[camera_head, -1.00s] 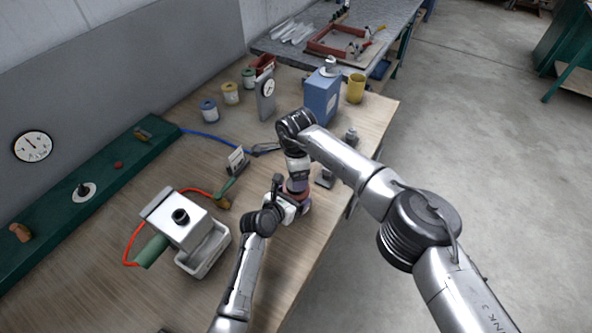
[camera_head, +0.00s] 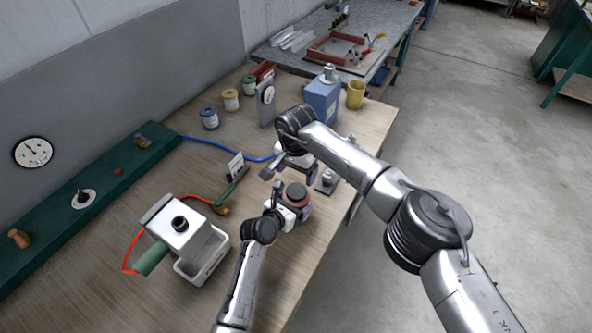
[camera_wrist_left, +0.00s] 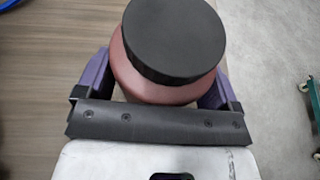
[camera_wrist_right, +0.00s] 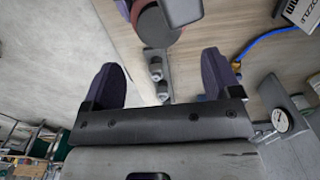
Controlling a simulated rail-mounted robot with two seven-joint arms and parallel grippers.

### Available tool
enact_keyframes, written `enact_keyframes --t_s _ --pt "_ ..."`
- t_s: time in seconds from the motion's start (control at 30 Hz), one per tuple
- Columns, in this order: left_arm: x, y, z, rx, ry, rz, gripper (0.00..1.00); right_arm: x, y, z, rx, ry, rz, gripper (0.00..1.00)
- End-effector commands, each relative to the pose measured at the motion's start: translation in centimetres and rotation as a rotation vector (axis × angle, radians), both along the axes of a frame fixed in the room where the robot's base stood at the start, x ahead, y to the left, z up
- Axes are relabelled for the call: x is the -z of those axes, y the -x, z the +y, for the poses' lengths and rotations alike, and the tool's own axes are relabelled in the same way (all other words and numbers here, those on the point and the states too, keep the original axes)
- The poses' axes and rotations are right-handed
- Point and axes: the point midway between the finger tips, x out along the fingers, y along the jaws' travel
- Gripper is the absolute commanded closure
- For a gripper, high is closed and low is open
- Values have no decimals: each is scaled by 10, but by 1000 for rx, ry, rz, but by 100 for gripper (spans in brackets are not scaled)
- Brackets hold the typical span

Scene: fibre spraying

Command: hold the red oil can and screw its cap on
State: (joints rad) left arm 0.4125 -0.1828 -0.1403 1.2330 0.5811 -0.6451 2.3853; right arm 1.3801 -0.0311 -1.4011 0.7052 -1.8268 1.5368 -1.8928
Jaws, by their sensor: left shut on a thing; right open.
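The red oil can (camera_head: 296,201) stands upright near the bench's right edge. The wrist view of my left arm shows its rounded red body (camera_wrist_left: 140,80) with a wide black cap (camera_wrist_left: 173,38) on top. The cap looks level; how tightly it is seated cannot be told. My left gripper (camera_head: 294,213) is shut around the can's body, one purple finger on each side. My right gripper (camera_head: 297,168) is open and empty, beyond the can in the head view and apart from it. In the right wrist view the can (camera_wrist_right: 150,12) shows at the top, beyond the fingers, partly hidden.
A small metal fixture (camera_head: 328,182) stands just right of my right gripper. A blue container (camera_head: 322,98) and yellow cup (camera_head: 355,94) are at the back. A grey-white device (camera_head: 180,228) with a tray is at left. Bare wood lies in front of that device.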

Motion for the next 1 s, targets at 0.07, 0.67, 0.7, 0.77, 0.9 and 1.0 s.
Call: enact_keyframes --t_s 0.07,0.67,0.7,0.77,0.9,1.0 --pt "1 0 0 -1 -1 1 79 0 0 0 0 0 0 17" --pt "1 0 1 -1 -2 0 79 46 0 1 5 -1 2 17" --pt "1 0 1 -1 -1 1 79 52 1 1 5 0 2 17" --pt "1 0 0 -1 -1 1 79 59 1 1 4 0 2 17" --pt "1 0 1 -1 -2 0 79 71 0 0 5 -1 2 17" --pt "1 0 1 -1 -2 0 79 77 0 1 3 -1 2 17"
